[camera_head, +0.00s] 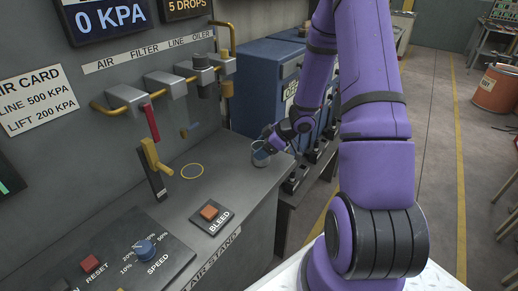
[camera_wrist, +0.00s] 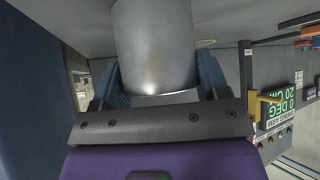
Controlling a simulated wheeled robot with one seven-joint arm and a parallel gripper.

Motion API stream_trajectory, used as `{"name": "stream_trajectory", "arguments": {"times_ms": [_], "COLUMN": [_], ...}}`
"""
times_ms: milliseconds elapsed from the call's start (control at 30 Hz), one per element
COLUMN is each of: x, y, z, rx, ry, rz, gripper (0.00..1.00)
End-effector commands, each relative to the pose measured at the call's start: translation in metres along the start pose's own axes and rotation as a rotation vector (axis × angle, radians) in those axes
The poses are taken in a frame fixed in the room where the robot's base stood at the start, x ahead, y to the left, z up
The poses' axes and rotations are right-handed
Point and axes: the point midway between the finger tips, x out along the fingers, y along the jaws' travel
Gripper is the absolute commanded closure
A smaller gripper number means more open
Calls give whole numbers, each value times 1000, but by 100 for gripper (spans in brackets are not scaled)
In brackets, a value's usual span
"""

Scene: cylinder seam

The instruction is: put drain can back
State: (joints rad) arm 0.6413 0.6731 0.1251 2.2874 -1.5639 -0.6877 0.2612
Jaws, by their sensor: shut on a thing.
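The drain can (camera_head: 260,152) is a small grey-blue can at the right end of the bench top. My gripper (camera_head: 265,145) is shut on it from the right. In the wrist view the can (camera_wrist: 152,45) is a grey metal cylinder between the two blue fingers of my gripper (camera_wrist: 155,85). A yellow ring mark (camera_head: 192,171) lies on the bench top to the left of the can, and it is empty. I cannot tell whether the can touches the bench.
The grey bench (camera_head: 230,170) carries a yellow lever (camera_head: 152,155), a bleed button (camera_head: 209,212) and a speed knob (camera_head: 146,250). Filter, line and oiler fittings (camera_head: 165,85) hang above it. Blue cabinets (camera_head: 265,75) stand behind. The bench top between can and ring is clear.

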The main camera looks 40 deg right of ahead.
Motion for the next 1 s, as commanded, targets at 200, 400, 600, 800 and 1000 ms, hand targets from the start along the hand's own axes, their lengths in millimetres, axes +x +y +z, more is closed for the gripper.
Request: {"name": "stream_trajectory", "arguments": {"times_ms": [200, 400, 600, 800, 1000], "x": [2, 2, 0, -27, -68], "y": [0, 0, 0, 1, 0], "z": [2, 2, 0, 0, -1], "rx": [0, 0, -1, -2, -1], "ry": [0, 0, 0, -1, 0], "rz": [0, 0, 1, 5, 4], "gripper": [18, 6, 6, 6, 6]}}
